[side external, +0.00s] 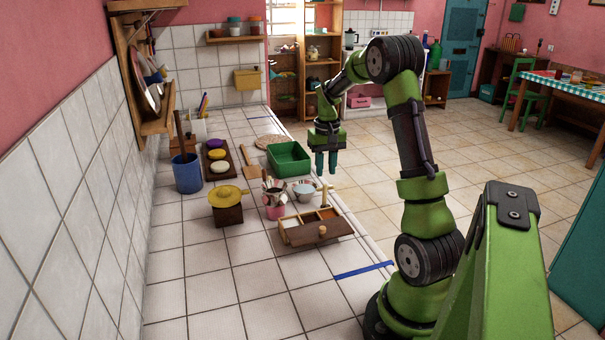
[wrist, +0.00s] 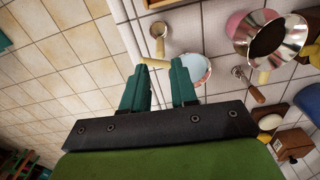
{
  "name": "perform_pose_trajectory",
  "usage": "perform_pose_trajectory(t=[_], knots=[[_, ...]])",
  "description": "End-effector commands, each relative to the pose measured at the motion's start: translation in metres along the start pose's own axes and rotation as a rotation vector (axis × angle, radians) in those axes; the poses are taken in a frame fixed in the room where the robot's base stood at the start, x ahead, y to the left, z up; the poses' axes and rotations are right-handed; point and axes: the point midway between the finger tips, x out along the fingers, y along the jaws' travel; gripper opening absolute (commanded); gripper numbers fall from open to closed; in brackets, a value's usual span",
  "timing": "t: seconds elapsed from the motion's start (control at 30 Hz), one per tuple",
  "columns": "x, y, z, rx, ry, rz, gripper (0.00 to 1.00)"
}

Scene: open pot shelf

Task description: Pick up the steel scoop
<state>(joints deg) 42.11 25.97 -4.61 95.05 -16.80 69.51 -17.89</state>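My gripper (side external: 326,170) hangs over the counter's right side, fingers down. In the wrist view its two green fingers (wrist: 160,82) are apart with nothing between them. A pale handle (wrist: 150,63) shows just past the fingertips, beside a shiny, light-blue-looking bowl shape (wrist: 198,66) partly behind a finger. The bowl shape (side external: 304,189) and upright pale handle (side external: 325,194) also show in the side view. A large shiny steel piece (wrist: 285,45) shows at the pink utensil pot (side external: 275,212). I cannot tell for sure which piece is the steel scoop.
A wooden compartment box (side external: 318,234) stands nearer the side camera. A green tray (side external: 289,160) lies left of my gripper. A yellow-topped brown block (side external: 228,213) and a blue bucket (side external: 187,174) stand farther left. The counter's near part is mostly clear.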

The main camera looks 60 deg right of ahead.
Motion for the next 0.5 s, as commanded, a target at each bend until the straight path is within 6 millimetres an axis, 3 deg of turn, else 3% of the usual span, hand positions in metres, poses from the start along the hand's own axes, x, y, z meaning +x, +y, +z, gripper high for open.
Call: perform_pose_trajectory(t=[0.27, 0.5], knots=[[0.024, 0.000, 0.001, 0.000, -0.001, -0.001, 0.28], [0.059, 0.000, 0.005, 0.001, -0.003, 0.000, 0.28]])
